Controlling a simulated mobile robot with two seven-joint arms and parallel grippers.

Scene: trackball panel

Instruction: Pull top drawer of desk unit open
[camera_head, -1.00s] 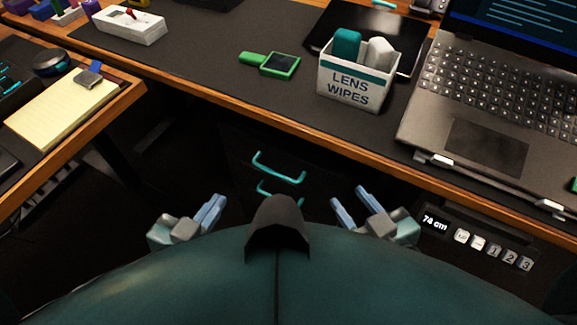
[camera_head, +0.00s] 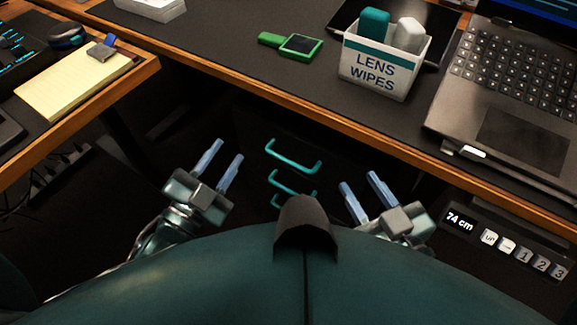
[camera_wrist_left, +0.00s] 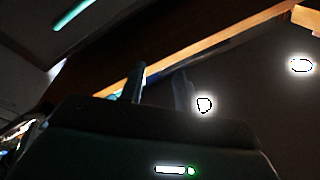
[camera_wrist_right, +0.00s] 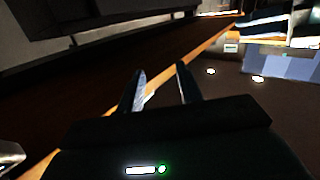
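The dark desk unit (camera_head: 258,140) stands in shadow under the desk, with teal bar handles stacked on its front. The uppermost handle (camera_head: 292,157) belongs to the top drawer, which looks closed, though the dark front is hard to read. A second handle (camera_head: 293,188) sits below it, and part of a third shows. My left gripper (camera_head: 226,152) is open and empty, left of the top handle and apart from it. Its fingers also show apart in the left wrist view (camera_wrist_left: 161,76). My right gripper (camera_head: 359,180) is open and empty, right of the handles; its fingers show in the right wrist view (camera_wrist_right: 160,74).
The desk's wooden front edge (camera_head: 330,125) runs above the handles. On the desk are a lens wipes box (camera_head: 382,68), a green-framed device (camera_head: 300,47) and a laptop (camera_head: 520,135). A side desk with a yellow notepad (camera_head: 75,85) is at left. A height control panel (camera_head: 510,243) is at right.

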